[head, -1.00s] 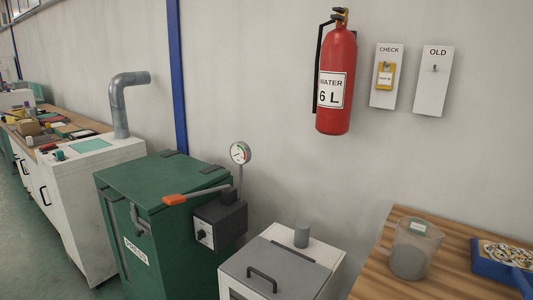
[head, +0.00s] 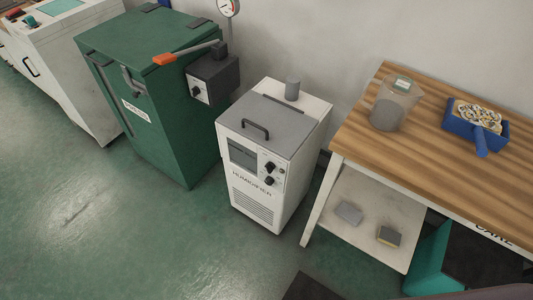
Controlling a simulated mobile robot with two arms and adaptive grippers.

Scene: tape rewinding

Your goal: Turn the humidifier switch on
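The humidifier (head: 250,190) is a white box on the floor with a grey lid, a black lid handle and a grey stub on top. Its front carries a dark display (head: 242,153), the word HUMIDIFIER and a vent. Black knobs or switches (head: 269,172) sit right of the display. They are too small to tell which is the switch or how it is set. Neither of my grippers shows in the head view.
A green pressure box (head: 150,100) with an orange-tipped lever stands left of the humidifier. A wooden table (head: 440,165) with a clear container (head: 393,104) and a blue scoop tray (head: 475,125) stands to the right. Green floor in front is mostly clear.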

